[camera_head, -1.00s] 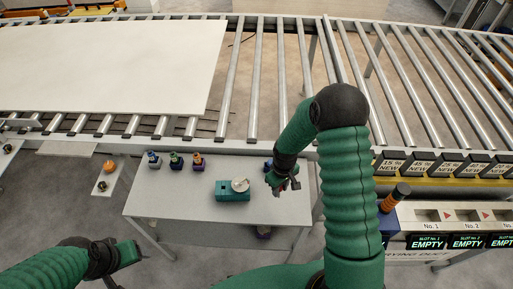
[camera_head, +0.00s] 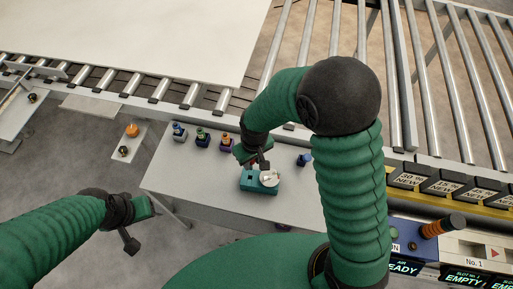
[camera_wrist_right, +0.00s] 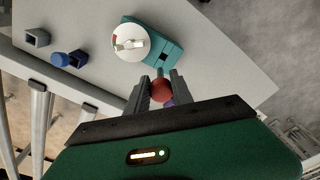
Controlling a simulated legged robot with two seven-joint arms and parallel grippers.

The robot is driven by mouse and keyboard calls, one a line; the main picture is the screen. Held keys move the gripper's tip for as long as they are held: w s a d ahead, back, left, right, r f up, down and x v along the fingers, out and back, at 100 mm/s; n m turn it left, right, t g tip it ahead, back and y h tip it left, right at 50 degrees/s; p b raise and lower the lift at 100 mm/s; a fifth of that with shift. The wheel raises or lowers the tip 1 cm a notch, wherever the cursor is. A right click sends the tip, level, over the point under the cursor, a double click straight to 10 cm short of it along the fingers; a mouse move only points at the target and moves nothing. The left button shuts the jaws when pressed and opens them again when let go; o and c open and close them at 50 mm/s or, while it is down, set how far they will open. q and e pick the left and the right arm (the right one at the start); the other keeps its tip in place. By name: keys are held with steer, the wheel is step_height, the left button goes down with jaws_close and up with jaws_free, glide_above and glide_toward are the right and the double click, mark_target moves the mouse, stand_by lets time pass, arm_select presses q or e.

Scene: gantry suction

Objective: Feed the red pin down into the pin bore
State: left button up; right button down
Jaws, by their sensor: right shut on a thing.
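The red pin (camera_wrist_right: 161,90) has a round red head and sits between the two fingers of my right gripper (camera_wrist_right: 159,80), which is shut on it. The pin's lower end points towards the teal block (camera_wrist_right: 176,40), close to a dark square opening (camera_wrist_right: 161,60) in it; whether this is the pin bore, and whether they touch, I cannot tell. In the head view my right gripper (camera_head: 255,164) is at the far side of the teal block (camera_head: 256,187), partly hiding it. My left gripper (camera_head: 143,208) is left of the table, away from the block; its jaws are unclear.
A white disc (camera_wrist_right: 129,42) with a pale lever is on the block. Blue (camera_head: 179,130), green (camera_head: 201,134) and orange (camera_head: 226,138) tools stand in holders along the table's back edge. A blue knob (camera_head: 304,158) is to the right. A roller conveyor runs behind.

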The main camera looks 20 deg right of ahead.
mark_target(251, 169)
steer(key=shift+w+d+f, duration=0.15)
steer(key=shift+w+f, duration=0.05)
steer(key=shift+w, duration=0.05)
steer(key=shift+s+d+r, duration=0.2)
steer(key=shift+s+r, duration=0.05)
steer(key=shift+s, duration=0.05)
steer(key=f, duration=0.1)
steer(key=f+b, duration=0.1)
steer(key=s+f+b, duration=0.1)
steer(key=shift+a+f, duration=0.25)
steer(key=shift+a, duration=0.05)
steer(key=shift+s, duration=0.1)
steer(key=shift+w+a, duration=0.2)
steer(key=shift+a, duration=1)
steer(key=shift+s+d+f, duration=0.1)
steer(key=shift+d+f, duration=0.1)
steer(key=shift+f, duration=0.2)
steer(key=shift+d+r, duration=0.1)
steer(key=shift+r, duration=0.15)
steer(key=shift+d+r+p, duration=0.35)
steer(key=shift+d+p, duration=0.05)
steer(key=shift+p, duration=0.05)
arm_select(q)
steer(key=shift+s+d+f, duration=0.1)
steer(key=shift+s+f, duration=0.2)
steer(key=shift+s, duration=0.4)
arm_select(e)
steer(key=shift+d+f, duration=0.1)
steer(key=shift+d, duration=0.1)
